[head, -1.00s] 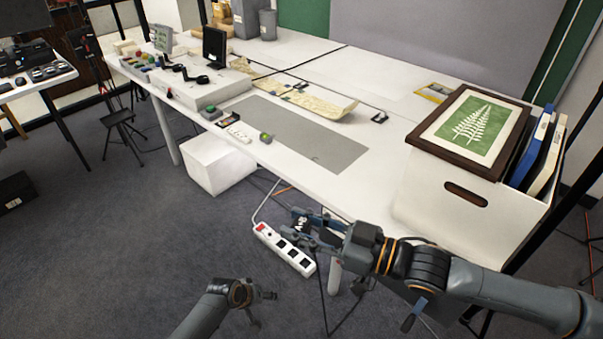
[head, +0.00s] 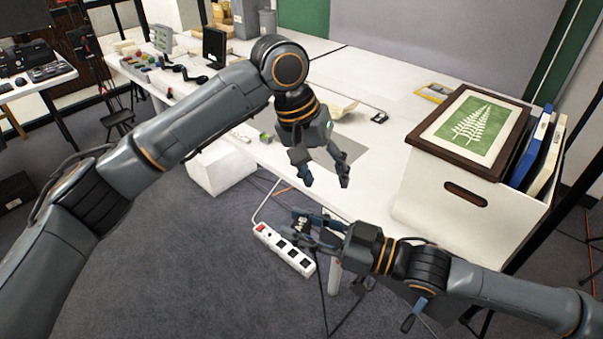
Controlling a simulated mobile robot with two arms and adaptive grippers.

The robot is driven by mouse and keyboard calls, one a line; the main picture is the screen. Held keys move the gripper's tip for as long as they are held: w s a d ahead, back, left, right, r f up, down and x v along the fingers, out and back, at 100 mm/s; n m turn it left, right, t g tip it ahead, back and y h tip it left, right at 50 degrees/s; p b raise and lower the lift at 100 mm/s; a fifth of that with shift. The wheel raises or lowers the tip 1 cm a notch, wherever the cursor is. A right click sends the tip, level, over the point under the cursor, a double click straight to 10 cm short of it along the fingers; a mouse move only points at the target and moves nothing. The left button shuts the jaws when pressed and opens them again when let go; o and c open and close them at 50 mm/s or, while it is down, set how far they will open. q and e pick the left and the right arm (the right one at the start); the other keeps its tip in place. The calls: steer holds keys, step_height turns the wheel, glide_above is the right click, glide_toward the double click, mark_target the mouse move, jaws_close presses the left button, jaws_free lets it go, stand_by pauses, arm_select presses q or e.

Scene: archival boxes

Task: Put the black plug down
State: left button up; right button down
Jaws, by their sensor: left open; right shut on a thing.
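The black plug (head: 299,223) is a small dark shape between the fingers of my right gripper (head: 304,228), in front of the table's front edge. The gripper is shut on it, and the fingers hide much of it. A white power strip (head: 292,258) with a red switch and dark sockets shows just below this gripper. I cannot tell whether the plug touches it. My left gripper (head: 323,180) is open and empty, pointing down near the table's front edge, above and slightly right of my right gripper.
The white table (head: 385,150) has a bare grey mat area, partly hidden by my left arm. A black display (head: 214,47) stands at the back left. A white bin (head: 217,168) is under the table.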

mark_target(301, 224)
arm_select(q)
steer(key=s+a+r+m+y, duration=0.1)
steer(key=s+a+r+y, duration=0.35)
steer(key=s, duration=0.25)
steer(key=shift+h, duration=0.35)
steer(key=f, duration=1.1)
steer(key=shift+w, duration=0.2)
steer(key=shift+r, duration=0.1)
steer(key=shift+c, duration=0.4)
jaws_close()
arm_select(e)
steer(key=c, duration=0.9)
jaws_free()
steer(key=shift+o, duration=0.2)
